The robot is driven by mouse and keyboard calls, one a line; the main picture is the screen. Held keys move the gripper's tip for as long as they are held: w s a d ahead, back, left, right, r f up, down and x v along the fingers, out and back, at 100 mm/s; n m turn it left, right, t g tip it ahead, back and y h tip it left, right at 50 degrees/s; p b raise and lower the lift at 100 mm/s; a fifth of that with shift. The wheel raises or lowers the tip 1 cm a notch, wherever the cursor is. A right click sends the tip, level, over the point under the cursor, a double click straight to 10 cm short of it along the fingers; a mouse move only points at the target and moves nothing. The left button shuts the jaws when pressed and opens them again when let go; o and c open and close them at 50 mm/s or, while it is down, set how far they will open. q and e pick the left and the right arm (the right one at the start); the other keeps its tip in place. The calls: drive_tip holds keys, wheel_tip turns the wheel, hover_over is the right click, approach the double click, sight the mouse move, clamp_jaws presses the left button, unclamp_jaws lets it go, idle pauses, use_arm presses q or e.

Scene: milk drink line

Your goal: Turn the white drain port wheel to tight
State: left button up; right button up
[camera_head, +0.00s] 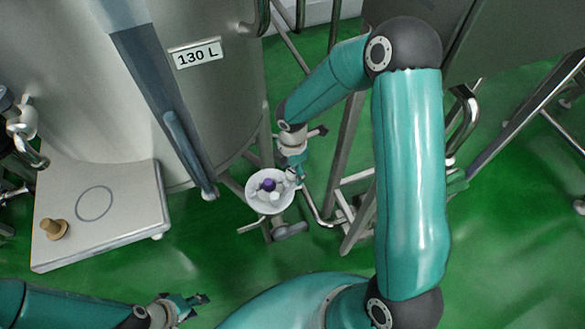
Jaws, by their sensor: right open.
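The white drain port wheel (256,203) is a round, pale wheel with a purple hub (268,184). It sits low beside the steel tank, near the middle of the view. My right gripper (293,179) reaches down from above to the right side of the wheel's rim. It is open, and I cannot tell whether its fingers touch the rim. Part of the rim's right edge is hidden behind the gripper. My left gripper (196,304) is at the bottom left, well away from the wheel; its fingers are too small to tell open from shut.
The large steel tank (225,100) with a "130 L" label (196,53) stands behind the wheel. A metal platform (125,215) with a brass knob (54,229) is at left. Pipes and frame legs (357,205) stand right of the wheel. Green floor (240,262) is open in front.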

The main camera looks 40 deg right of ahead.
clamp_jaws()
